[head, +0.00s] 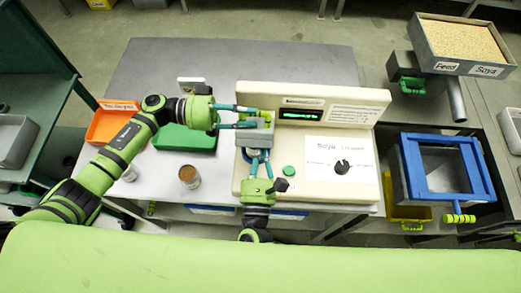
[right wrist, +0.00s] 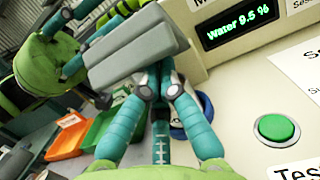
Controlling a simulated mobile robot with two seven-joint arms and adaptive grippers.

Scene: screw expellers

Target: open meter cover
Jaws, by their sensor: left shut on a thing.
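The beige meter (head: 330,188) stands on the grey table, with a lit green display (head: 300,115), a green button (head: 289,170) and a black knob (head: 342,167). Its grey cover (head: 256,136) is at the left side of the meter and shows tilted in the right wrist view (right wrist: 135,48). My left gripper (head: 242,116) reaches in from the left, its teal fingers shut on the cover. My right gripper (head: 260,156) is just in front of the cover; its fingers converge (right wrist: 160,85), but their tips are partly hidden by the cover. A blue round part (right wrist: 178,130) shows behind the right fingers.
An orange tray (head: 103,128) and a green tray (head: 172,138) lie left of the meter. A brown-filled jar (head: 189,177) stands near the front edge. A blue-framed bin (head: 403,160) and a grain tray (head: 421,40) are at the right. The table behind the meter is clear.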

